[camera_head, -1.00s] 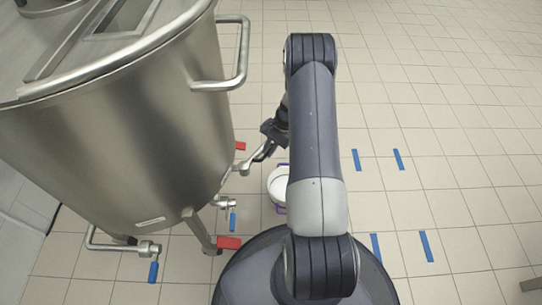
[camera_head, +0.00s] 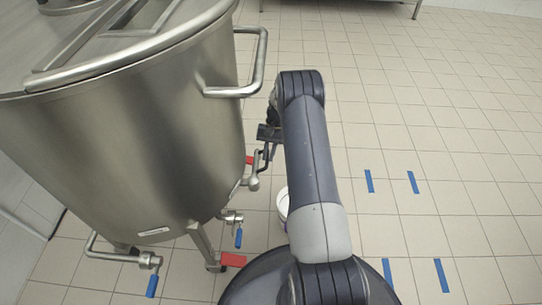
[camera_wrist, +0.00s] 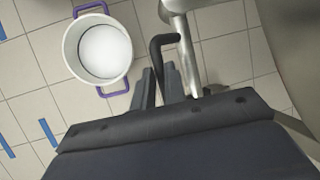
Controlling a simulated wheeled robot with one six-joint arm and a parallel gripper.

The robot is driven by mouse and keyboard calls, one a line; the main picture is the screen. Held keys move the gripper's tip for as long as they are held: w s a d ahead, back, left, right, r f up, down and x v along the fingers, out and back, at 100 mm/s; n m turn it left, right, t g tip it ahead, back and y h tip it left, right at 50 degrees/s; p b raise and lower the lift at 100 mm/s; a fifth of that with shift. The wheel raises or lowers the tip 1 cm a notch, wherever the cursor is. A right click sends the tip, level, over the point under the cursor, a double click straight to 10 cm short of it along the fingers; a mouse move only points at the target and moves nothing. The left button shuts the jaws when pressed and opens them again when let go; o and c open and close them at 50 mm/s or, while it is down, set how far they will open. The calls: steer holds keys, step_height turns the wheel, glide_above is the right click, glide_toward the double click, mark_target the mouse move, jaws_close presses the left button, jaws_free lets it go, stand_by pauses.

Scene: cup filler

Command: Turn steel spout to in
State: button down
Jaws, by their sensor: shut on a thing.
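The steel spout (camera_head: 254,178) sticks out low on the right side of the big tank (camera_head: 150,130). Its steel pipe also shows in the wrist view (camera_wrist: 187,50). A black bent handle (camera_wrist: 156,52) sits beside the pipe and seems joined to it. My gripper (camera_wrist: 160,84) is shut on this handle, one finger on each side. In the head view my gripper (camera_head: 268,140) is partly hidden by my own arm, close to the tank wall.
A white bucket (camera_wrist: 68,32) with purple handles stands on the tiled floor, half hidden by my arm in the head view. Valves with a red lever (camera_head: 232,260) and blue levers (camera_head: 239,236) sit under the tank. Blue tape (camera_head: 369,181) marks clear floor at right.

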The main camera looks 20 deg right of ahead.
steer(key=shift+w, duration=0.1)
stand_by(0.3)
steer(key=c, duration=1.5)
jaws_free()
steer(key=shift+a, duration=0.1)
steer(key=shift+o, duration=0.2)
steer(key=shift+r, duration=0.1)
steer(key=p+v, duration=0.3)
steer(key=v, duration=0.7)
steer(key=shift+r, duration=0.25)
steer(key=shift+w, duration=0.15)
